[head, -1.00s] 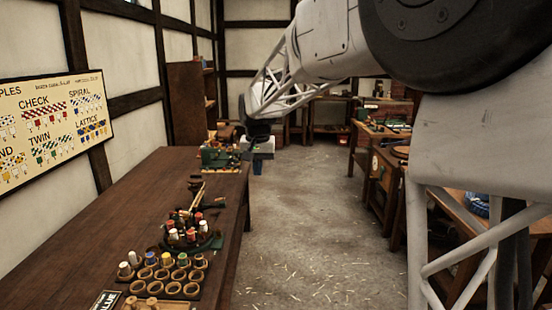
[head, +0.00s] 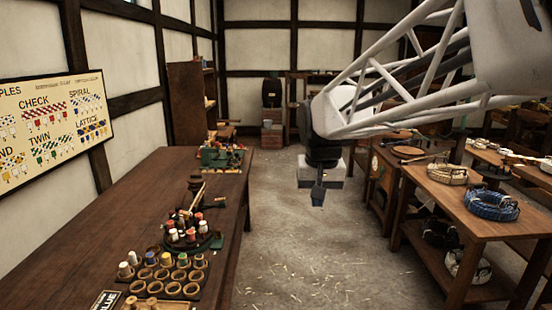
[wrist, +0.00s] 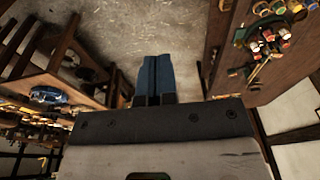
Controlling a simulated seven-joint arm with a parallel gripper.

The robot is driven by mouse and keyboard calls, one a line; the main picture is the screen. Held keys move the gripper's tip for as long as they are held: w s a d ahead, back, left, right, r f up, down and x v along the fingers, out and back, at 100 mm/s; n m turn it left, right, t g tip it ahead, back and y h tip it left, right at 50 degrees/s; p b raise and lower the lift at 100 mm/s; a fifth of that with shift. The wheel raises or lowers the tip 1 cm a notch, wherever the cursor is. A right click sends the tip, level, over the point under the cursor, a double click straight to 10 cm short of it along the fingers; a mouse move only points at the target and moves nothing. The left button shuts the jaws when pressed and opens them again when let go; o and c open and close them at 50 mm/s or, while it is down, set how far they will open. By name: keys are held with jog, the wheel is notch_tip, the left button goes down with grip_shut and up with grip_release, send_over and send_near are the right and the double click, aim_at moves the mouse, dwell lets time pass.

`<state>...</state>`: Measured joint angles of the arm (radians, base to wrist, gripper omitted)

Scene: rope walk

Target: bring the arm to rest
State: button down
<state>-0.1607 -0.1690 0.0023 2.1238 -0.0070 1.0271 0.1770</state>
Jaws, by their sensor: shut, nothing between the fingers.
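My gripper (head: 317,195) hangs from the arm over the open floor, to the right of the long brown table (head: 95,220). It points down, and its blue fingers are together with nothing between them. In the wrist view, the closed blue fingers (wrist: 155,75) show side by side above the grey floor (wrist: 100,25). The gripper is apart from the tables on both sides.
On the long table are a round stand of bobbins (head: 190,235), a tray with several round holes (head: 165,275) and a green device (head: 222,157). At right, a wooden bench (head: 450,195) bears a blue rope coil (head: 490,205). The aisle floor (head: 290,260) is clear.

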jog(key=s+d+f, duration=0.3)
jog(key=s, duration=0.5)
jog(key=s+d+f, duration=0.3)
jog(key=s, duration=0.6)
jog(key=s+d+f, duration=0.3)
jog(key=s, duration=0.5)
jog(key=shift+s+f+t, duration=0.25)
jog(key=shift+s+t, duration=0.1)
jog(key=shift+t, duration=0.05)
